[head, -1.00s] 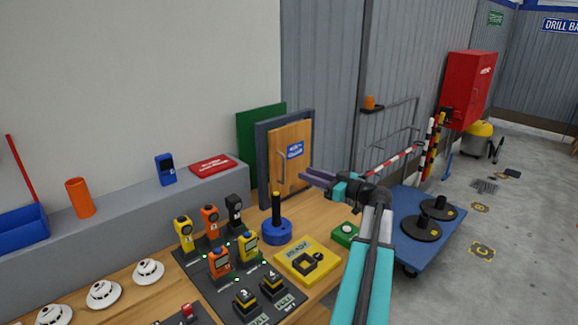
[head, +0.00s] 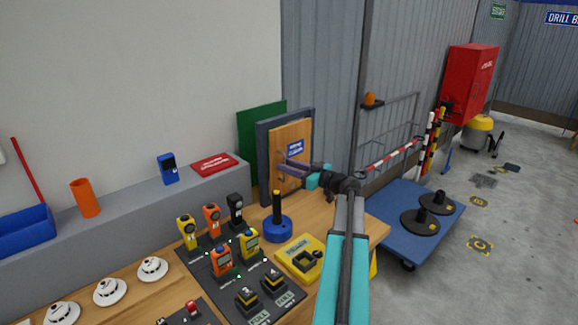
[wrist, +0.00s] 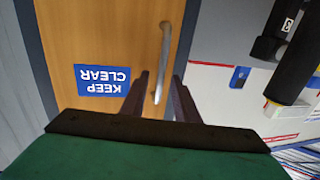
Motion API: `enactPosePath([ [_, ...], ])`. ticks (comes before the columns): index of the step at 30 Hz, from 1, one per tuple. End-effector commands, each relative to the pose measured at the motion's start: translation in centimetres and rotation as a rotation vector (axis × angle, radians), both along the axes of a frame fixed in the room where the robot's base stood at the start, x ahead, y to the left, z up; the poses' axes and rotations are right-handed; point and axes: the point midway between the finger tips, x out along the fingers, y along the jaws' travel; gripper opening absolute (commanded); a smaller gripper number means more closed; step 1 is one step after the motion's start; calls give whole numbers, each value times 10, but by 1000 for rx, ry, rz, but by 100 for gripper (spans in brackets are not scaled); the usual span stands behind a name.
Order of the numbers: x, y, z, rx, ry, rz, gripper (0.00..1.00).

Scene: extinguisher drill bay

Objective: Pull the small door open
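The small wooden door (head: 283,136) stands in a dark grey frame (head: 265,165) at the back of the bench and looks shut or nearly so. It carries a blue sign (head: 296,147), which reads KEEP CLEAR upside down in the wrist view (wrist: 102,80). A slim metal bar handle (wrist: 162,65) runs along the door near its edge. My gripper (head: 283,166) is in front of the door. In the wrist view my gripper's fingers (wrist: 158,85) are apart, with the handle's end showing between them. I cannot tell whether they touch it.
A blue round base with a black post (head: 277,222) stands in front of the door. Gas detectors (head: 221,261) sit on a dark board at the left. A yellow block (head: 301,257) lies nearer. A blue cart (head: 395,205) stands at the right.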

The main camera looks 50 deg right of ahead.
Motion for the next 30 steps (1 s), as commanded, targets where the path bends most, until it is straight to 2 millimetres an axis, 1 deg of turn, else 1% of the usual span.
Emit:
enactPosePath([
  [3, 0, 0, 0, 0, 0, 0, 28],
  [5, 0, 0, 0, 0, 0, 0, 20],
  [6, 0, 0, 0, 0, 0, 0, 13],
  [8, -1, 0, 0, 0, 0, 0, 3],
  [9, -1, 0, 0, 0, 0, 0, 0],
  [22, -1, 0, -1, -1, 0, 10, 0],
  [30, -1, 3, -3, -1, 0, 67, 0],
])
